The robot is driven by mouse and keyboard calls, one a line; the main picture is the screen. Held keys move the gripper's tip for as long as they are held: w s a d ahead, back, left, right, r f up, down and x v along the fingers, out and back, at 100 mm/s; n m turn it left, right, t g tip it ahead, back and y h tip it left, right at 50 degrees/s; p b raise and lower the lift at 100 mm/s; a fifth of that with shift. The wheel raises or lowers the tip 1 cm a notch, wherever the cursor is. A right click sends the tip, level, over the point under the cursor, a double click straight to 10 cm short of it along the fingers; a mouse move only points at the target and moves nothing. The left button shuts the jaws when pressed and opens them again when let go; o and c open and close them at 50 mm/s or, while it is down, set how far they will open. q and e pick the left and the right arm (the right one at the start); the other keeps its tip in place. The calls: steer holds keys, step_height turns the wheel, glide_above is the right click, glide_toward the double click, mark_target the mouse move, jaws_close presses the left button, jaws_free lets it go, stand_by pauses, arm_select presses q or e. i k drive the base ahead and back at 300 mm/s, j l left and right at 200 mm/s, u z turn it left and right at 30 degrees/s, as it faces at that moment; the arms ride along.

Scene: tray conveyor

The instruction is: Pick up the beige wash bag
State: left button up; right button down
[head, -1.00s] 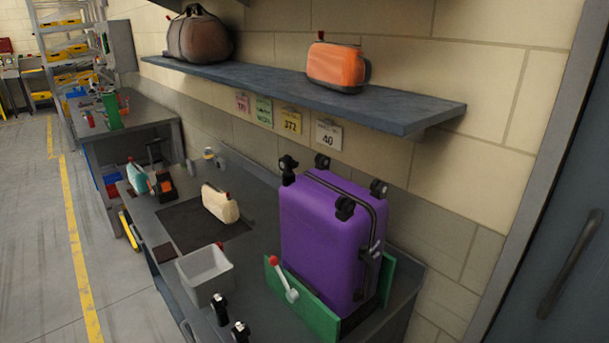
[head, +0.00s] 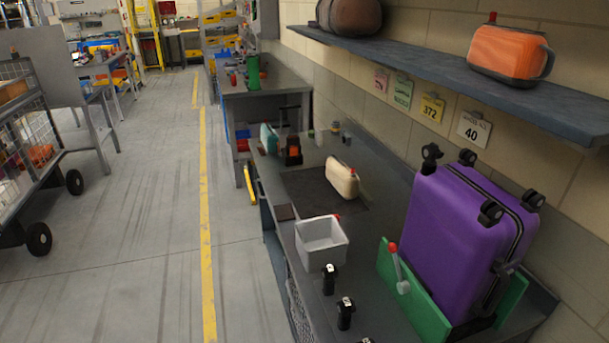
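The beige wash bag (head: 342,178) stands on the dark mat (head: 306,188) on the grey workbench (head: 388,176). It has a dark strap at its side and a small red part at its top. Nothing touches it that I can see. Neither of my grippers shows in the head view.
A white bin (head: 320,243) stands in front of the mat. A purple suitcase (head: 458,240) stands in a green holder (head: 420,300) with a red-knobbed lever (head: 398,268). A shelf (head: 430,70) with an orange bag (head: 508,54) overhangs the bench.

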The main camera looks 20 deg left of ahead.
mark_target(337, 171)
steer(key=u, duration=0.3)
steer(key=z, duration=0.65)
steer(key=i+j+z, duration=0.15)
steer(key=j+z, duration=0.2)
steer(key=i+j+z, duration=0.1)
steer(key=j+z, duration=0.6)
steer(key=j, duration=0.1)
